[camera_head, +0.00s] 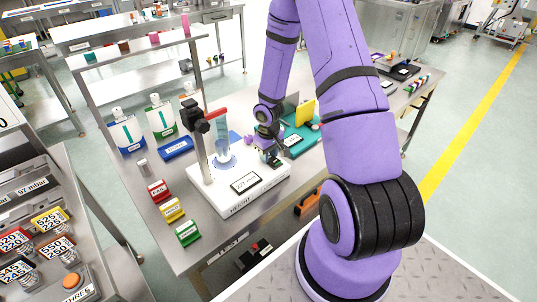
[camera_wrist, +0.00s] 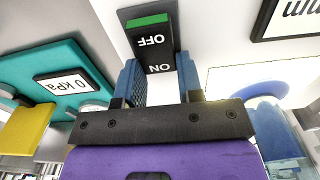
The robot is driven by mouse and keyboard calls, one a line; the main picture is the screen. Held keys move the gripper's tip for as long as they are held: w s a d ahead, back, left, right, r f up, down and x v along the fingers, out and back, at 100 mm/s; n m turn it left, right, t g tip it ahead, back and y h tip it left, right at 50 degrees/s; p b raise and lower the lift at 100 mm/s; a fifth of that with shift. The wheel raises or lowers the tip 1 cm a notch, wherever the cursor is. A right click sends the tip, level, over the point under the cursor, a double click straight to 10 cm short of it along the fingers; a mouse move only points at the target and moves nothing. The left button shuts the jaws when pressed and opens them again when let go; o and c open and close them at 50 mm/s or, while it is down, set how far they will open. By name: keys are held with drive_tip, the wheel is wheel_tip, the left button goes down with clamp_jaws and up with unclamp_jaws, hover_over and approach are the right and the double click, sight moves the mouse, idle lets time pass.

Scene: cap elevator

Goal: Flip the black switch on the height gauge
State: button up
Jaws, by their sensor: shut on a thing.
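The height gauge has a white base (camera_head: 265,190) on the steel table, with an upright column, a black clamp (camera_head: 196,117) and a red arm (camera_head: 215,115). The black switch (camera_wrist: 150,42) fills the upper middle of the wrist view, marked OFF and ON, both upside down there, with a green strip along its top edge. My gripper (camera_wrist: 160,68) has its blue fingers on either side of the switch's ON end and is shut on it. In the head view my gripper (camera_head: 268,150) is at the base's far right edge, and the switch is mostly hidden there.
A teal device (camera_head: 301,137) with a yellow block (camera_head: 305,112) stands right beside the gauge. Red, yellow and green blocks (camera_head: 172,210) line the table's left front. Bottles (camera_head: 161,117) and a blue block (camera_head: 175,148) stand behind them.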

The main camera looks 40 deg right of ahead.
sight(278, 162)
drive_tip(key=shift+s, duration=0.1)
drive_tip(key=shift+s+r+t, duration=0.15)
drive_tip(key=shift+s+t, duration=0.05)
drive_tip(key=shift+t, duration=0.8)
drive_tip(key=shift+s+r+t, duration=0.1)
drive_tip(key=shift+s+t, duration=0.05)
drive_tip(key=shift+t, duration=0.85)
drive_tip(key=o, duration=0.9)
drive_tip(key=shift+o, duration=0.2)
drive_tip(key=shift+r, duration=0.1)
drive_tip(key=v, duration=1)
drive_tip(key=shift+r, duration=0.3)
